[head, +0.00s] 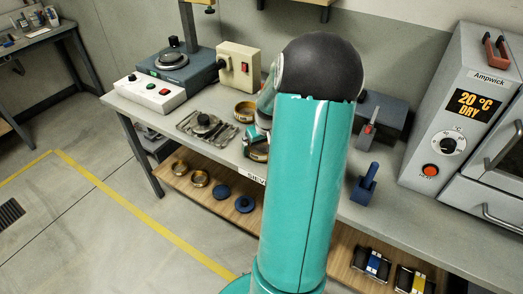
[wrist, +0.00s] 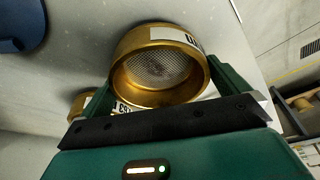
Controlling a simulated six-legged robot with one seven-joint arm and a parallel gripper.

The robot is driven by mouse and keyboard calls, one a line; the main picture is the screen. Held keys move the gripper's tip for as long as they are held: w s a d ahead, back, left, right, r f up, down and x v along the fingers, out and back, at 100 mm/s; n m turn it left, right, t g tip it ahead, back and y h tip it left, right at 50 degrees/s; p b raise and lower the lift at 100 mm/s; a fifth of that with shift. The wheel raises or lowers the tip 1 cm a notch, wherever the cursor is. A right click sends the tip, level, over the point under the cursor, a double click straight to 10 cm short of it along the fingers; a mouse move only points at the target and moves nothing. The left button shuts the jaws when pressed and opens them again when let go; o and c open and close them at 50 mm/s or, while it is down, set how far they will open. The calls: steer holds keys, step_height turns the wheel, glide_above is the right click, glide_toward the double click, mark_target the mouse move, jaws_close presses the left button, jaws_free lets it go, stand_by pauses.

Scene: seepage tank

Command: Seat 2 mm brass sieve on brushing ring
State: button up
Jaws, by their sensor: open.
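A brass sieve (wrist: 158,70) with fine wire mesh and a white label on its rim fills the middle of the wrist view. My gripper (wrist: 160,80) is open, with one green finger at each side of this sieve; I cannot tell whether they touch it. In the head view my gripper (head: 258,141) is partly hidden by my arm, over the bench's front edge area, with brass (head: 257,156) showing at it. A second brass ring or sieve (head: 245,111) stands behind on the bench. I cannot tell which piece is the brushing ring, or read the mesh sizes.
An oven (head: 462,110) stands right. Brass rings and blue discs (head: 221,191) lie on the lower shelf.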

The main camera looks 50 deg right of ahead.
steer(key=c, duration=0.7)
steer(key=shift+r, duration=0.1)
